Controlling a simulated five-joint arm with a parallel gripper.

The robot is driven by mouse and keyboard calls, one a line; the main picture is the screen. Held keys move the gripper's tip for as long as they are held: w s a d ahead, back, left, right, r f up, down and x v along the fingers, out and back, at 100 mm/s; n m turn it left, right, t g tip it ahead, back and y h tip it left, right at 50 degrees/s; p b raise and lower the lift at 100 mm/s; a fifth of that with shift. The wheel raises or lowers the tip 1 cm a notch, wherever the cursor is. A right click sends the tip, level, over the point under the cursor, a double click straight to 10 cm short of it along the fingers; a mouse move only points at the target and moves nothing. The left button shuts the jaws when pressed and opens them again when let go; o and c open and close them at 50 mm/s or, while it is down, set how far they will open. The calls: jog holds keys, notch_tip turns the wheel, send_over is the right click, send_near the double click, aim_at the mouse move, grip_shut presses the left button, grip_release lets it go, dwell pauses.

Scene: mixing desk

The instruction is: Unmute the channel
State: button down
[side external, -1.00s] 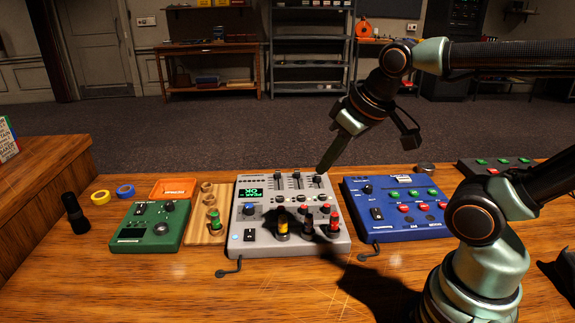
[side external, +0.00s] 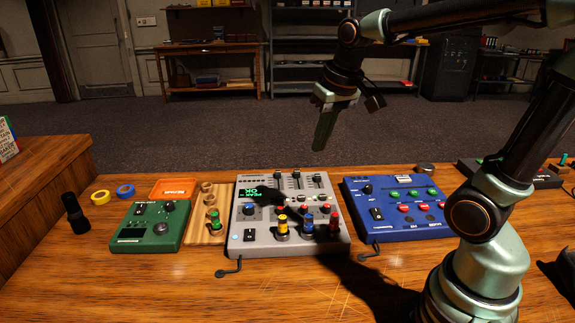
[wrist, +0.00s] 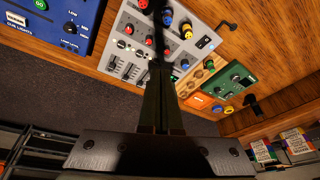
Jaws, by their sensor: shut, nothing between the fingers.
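The grey mixing desk (side external: 262,238) stands in the middle of the table. It has a lit green display (side external: 248,193), several faders (side external: 297,181) at its back, a row of small knobs and buttons, and yellow, blue and red capped plugs (side external: 308,222) at its front. Which control is the mute is too small to tell. My gripper (side external: 322,146) is shut and empty, in the air above and behind the desk's back edge, touching nothing. In the wrist view my gripper (wrist: 161,95) points toward the desk (wrist: 124,50), and its dark fingers hide part of it.
A blue box (side external: 398,228) with green and red buttons stands right of the desk. A wooden rack (side external: 204,238) and a green box (side external: 150,226) stand left. A hex key (side external: 233,270) lies in front.

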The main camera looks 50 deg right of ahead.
jog(key=w+d+f+m+g, duration=0.2)
jog(key=w+d+m, duration=0.15)
jog(key=d, duration=0.25)
jog(key=m+g, duration=0.1)
jog(key=m, duration=0.1)
send_over(323, 197)
jog(key=shift+y, duration=0.3)
notch_tip(323, 197, down, 5)
jog(key=shift+w+d+r, duration=0.1)
notch_tip(323, 197, down, 14)
jog(key=shift+f, duration=0.1)
jog(key=shift+f, duration=0.95)
notch_tip(323, 197, up, 15)
jog(key=shift+w, duration=0.2)
